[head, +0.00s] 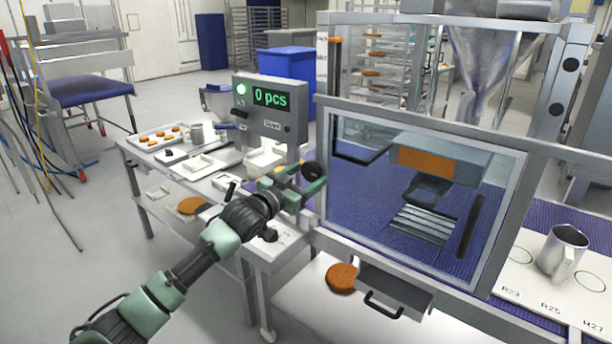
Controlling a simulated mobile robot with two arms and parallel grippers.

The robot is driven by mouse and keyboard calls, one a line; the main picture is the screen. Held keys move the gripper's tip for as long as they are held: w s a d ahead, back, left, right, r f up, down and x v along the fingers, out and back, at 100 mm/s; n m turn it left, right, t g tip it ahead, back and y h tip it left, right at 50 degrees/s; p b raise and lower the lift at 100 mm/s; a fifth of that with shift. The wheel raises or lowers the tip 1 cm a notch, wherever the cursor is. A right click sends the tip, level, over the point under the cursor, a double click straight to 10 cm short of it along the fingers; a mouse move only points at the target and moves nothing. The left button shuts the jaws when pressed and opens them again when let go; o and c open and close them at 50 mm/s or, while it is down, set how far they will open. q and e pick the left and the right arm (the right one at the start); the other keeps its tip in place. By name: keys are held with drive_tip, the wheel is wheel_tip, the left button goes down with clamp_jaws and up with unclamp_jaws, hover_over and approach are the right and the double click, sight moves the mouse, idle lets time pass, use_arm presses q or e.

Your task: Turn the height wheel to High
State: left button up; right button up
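The height wheel may be the dark round knob (312,171) at the left edge of the glazed machine (420,200), by the post under the display. No High marking can be read. My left gripper (308,183) reaches up from the lower left to this knob. Its two green fingers are apart, one above the other, with the knob at their tips. I cannot tell whether they touch it. My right gripper is not in view.
A grey display box (270,125) reading "0 pcs", with a green light, stands behind the gripper. The left table (150,160) holds trays and a cup. A drawer (392,290) sticks out below the machine. A metal jug (562,252) stands on the white board at right.

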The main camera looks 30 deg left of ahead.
use_arm(q)
drive_tip(key=shift+r, duration=0.1)
drive_tip(key=s+b, duration=0.2)
drive_tip(key=s, duration=0.5)
drive_tip(key=shift+s, duration=0.4)
drive_tip(key=shift+a, duration=0.1)
